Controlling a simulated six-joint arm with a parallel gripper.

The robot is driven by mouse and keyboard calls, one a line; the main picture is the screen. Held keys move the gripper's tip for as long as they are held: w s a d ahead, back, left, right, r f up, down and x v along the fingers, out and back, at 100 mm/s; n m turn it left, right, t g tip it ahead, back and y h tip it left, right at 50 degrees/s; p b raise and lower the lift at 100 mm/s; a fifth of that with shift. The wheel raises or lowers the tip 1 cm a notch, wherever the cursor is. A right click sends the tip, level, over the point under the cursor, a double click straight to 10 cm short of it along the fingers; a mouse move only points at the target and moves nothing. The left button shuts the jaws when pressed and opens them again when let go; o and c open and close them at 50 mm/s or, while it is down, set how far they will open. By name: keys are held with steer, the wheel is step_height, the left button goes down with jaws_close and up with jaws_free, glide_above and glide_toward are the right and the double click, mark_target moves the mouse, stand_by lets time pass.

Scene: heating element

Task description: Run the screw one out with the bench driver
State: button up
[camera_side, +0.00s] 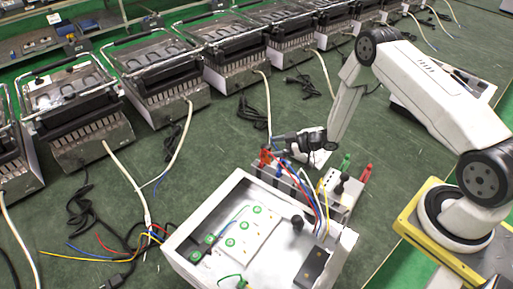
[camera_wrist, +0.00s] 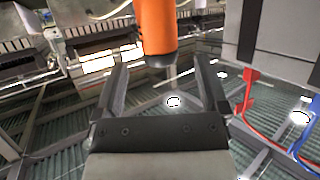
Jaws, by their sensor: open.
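My gripper (camera_side: 283,143) is low over the bench, behind the open white box, with its dark fingers pointing left. A red-orange piece (camera_side: 265,158) shows just below the fingertips in the side view. The white box (camera_side: 172,247) holds several green-ringed terminals (camera_side: 230,242). I cannot pick out a particular screw.
A small metal block (camera_side: 340,205) with red, green and black posts stands behind the box; red, blue and yellow wires (camera_side: 318,195) arch beside it. A row of grill-like appliances (camera_side: 165,70) lines the back. Loose cables (camera_side: 125,250) lie left of the box.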

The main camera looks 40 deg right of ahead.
steer(key=shift+w+a+f, duration=0.1)
steer(key=shift+w+a, duration=0.05)
steer(key=shift+w, duration=0.05)
steer(key=x, duration=0.5)
stand_by(0.4)
stand_by(0.3)
steer(key=shift+w, duration=0.1)
jaws_close()
